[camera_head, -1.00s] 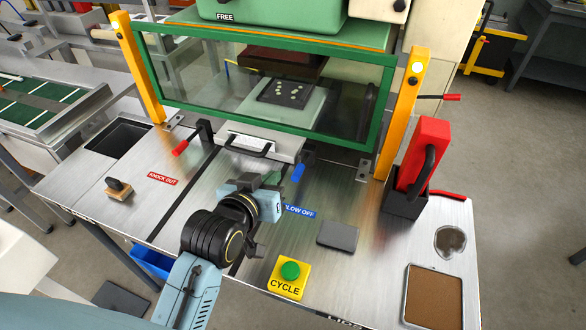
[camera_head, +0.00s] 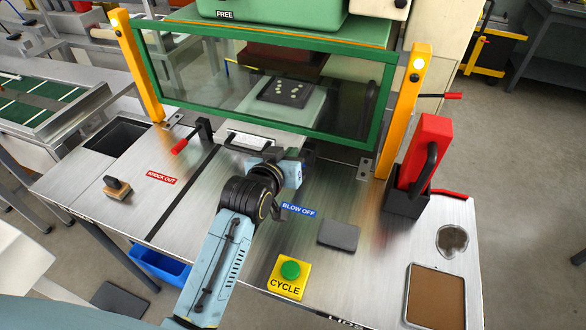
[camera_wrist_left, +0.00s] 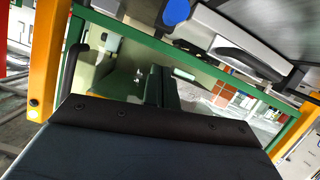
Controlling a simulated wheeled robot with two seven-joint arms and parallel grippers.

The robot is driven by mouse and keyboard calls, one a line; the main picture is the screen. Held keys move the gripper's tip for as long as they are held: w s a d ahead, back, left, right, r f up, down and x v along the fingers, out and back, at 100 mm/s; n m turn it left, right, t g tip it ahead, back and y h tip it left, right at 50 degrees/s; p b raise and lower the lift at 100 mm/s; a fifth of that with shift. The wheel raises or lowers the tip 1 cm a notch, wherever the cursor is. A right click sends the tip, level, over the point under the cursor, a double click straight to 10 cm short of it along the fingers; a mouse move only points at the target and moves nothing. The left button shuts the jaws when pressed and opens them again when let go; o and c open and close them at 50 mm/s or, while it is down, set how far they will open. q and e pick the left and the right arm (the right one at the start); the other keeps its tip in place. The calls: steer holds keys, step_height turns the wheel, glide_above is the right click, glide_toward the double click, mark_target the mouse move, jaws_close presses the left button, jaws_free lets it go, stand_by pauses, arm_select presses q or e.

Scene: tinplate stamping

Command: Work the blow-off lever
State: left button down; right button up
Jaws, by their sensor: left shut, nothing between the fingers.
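The blow-off lever's blue knob (camera_wrist_left: 176,12) shows at the top edge of the left wrist view. In the head view the lever is largely hidden behind my left gripper (camera_head: 292,160). The blue BLOW OFF label (camera_head: 298,210) lies on the steel table just in front of the wrist. My left gripper is shut and empty, reaching toward the press front; its dark fingers (camera_wrist_left: 163,88) point at the green guard in the wrist view. The knob appears apart from the fingers there. Contact with the lever's stem cannot be told. My right gripper is not in view.
The green-framed clear guard (camera_head: 250,130) stands just behind the gripper, between yellow posts. The red knock-out lever (camera_head: 180,146) is to the left. A yellow CYCLE button box (camera_head: 289,277), grey pad (camera_head: 338,235) and red-and-black holder (camera_head: 420,165) are to the right.

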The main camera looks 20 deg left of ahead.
arm_select(q)
steer(key=shift+d+f+b, duration=0.2)
steer(key=shift+f, duration=0.85)
steer(key=shift+d+f+b, duration=0.15)
steer(key=shift+d+f, duration=0.05)
steer(key=shift+f, duration=0.8)
steer(key=shift+s+f+p, duration=0.2)
steer(key=shift+f+p, duration=0.5)
steer(key=shift+f, duration=0.1)
steer(key=shift+s+f, duration=0.1)
steer(key=shift+f, duration=0.45)
